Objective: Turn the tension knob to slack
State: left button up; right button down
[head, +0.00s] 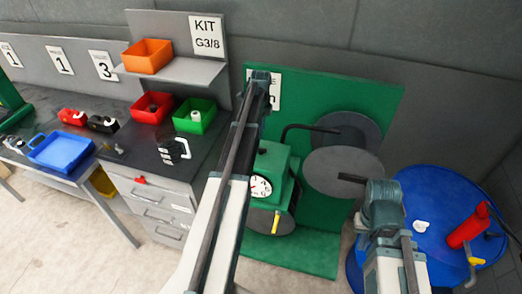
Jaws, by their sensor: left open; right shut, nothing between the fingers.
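A green machine box (273,160) stands on a green base against a green panel (345,85). It carries a white round dial (260,187) with red marks. Below is a dark disc (262,222) with a yellow handle (275,222) pointing down. I cannot tell for sure which part is the tension knob or read any setting. My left gripper (263,88) is high in front of the panel, above the box; its fingers are hard to make out. My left arm hides the box's left side.
Two grey discs (343,172) and a bent black bar (312,128) stand right of the box. A blue drum (430,205) with a red cylinder (467,231) is at the right. The left bench holds red and green bins (205,120) and a blue tray (62,152).

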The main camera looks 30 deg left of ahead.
aim_at(261, 149)
pick_arm(q)
notch_tip(261, 149, down, 10)
jog(key=b, duration=0.8)
jog(key=shift+b, duration=0.35)
jog(key=shift+r, duration=0.1)
grip_shut()
